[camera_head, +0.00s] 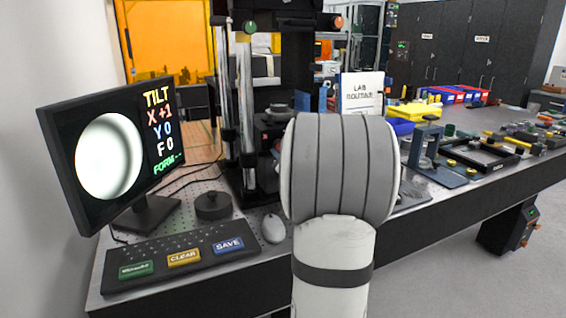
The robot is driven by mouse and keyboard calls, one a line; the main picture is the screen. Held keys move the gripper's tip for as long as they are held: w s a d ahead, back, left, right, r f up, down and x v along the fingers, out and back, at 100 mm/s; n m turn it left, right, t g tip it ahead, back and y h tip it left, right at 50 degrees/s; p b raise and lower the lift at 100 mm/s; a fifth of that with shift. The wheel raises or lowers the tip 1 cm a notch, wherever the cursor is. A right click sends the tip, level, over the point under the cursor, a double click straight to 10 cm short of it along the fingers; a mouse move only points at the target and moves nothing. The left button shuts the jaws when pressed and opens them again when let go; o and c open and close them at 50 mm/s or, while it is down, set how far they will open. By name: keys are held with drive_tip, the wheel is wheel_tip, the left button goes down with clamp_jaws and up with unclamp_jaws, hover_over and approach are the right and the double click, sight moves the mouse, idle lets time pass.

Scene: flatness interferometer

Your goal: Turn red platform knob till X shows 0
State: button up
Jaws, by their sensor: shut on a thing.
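The monitor (108,150) at the left shows a grey round image and the readings X +1, Y 0, F 0 and FORM --. The interferometer stand (250,110) rises behind my arm, with bright posts and a dark stage in its middle. A small red knob (338,22) shows high on the right of the stand, and a green one (249,27) high on the left. I cannot tell whether this red one is the platform knob. My white and grey arm covers the stand's lower right part. My gripper is hidden behind the arm.
A keyboard panel (215,262) with green, yellow and blue keys, a white mouse (273,229) and a dark round puck (213,206) lie at the front left. A white booklet (362,95) stands behind my arm. Parts and a dark frame (474,152) fill the bench at right.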

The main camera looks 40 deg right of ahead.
drive_tip(key=shift+f+n+b, duration=0.1)
drive_tip(key=shift+n+b, duration=1.1)
drive_tip(key=shift+b, duration=0.05)
drive_tip(key=o, duration=1)
drive_tip(key=shift+s, duration=0.1)
drive_tip(key=v, duration=0.7)
drive_tip(key=shift+s+a, duration=0.1)
drive_tip(key=shift+s, duration=0.25)
